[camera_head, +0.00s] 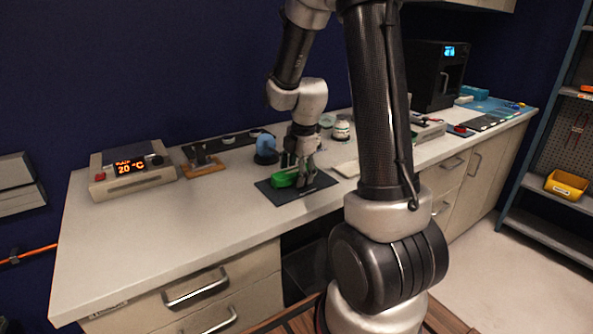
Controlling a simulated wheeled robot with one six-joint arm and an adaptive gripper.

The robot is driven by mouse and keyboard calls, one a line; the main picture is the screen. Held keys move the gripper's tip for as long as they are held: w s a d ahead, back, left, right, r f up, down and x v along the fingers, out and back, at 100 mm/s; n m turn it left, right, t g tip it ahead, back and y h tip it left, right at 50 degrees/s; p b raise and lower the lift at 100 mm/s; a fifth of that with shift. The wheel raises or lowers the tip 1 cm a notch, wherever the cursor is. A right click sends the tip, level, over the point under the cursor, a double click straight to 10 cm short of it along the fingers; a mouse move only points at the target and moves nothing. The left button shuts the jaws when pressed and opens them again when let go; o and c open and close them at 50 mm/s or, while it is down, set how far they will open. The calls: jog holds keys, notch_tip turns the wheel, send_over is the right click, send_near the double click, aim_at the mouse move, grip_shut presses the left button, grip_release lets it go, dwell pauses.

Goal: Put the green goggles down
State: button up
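The green goggles (284,180) are on or just above a dark mat (315,187) on the white countertop (220,222). My gripper (303,180) points down over the mat, at the right end of the goggles. Its fingers touch or overlap the goggles in the view. I cannot tell whether the fingers are closed on them or apart, nor whether the goggles rest fully on the mat.
A temperature unit reading 20 °C (131,171) stands at the left of the counter. A small wooden-based device (202,162), a blue round object (265,147) and a jar (341,129) stand behind the mat. The front left counter is clear.

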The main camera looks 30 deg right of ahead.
jog(key=v, duration=1.1)
jog(key=s+a+r+m, duration=0.2)
jog(key=s+r+m, duration=0.1)
jog(key=s+m, duration=0.6)
jog(key=s+a+r+m+t, duration=0.1)
jog(key=s+a+r+m, duration=0.2)
jog(key=s+m, duration=0.6)
jog(key=s, duration=0.2)
jog(key=shift+s+a+r+t, duration=0.2)
jog(key=shift+s+r+t, duration=0.1)
jog(key=shift+s+r, duration=0.1)
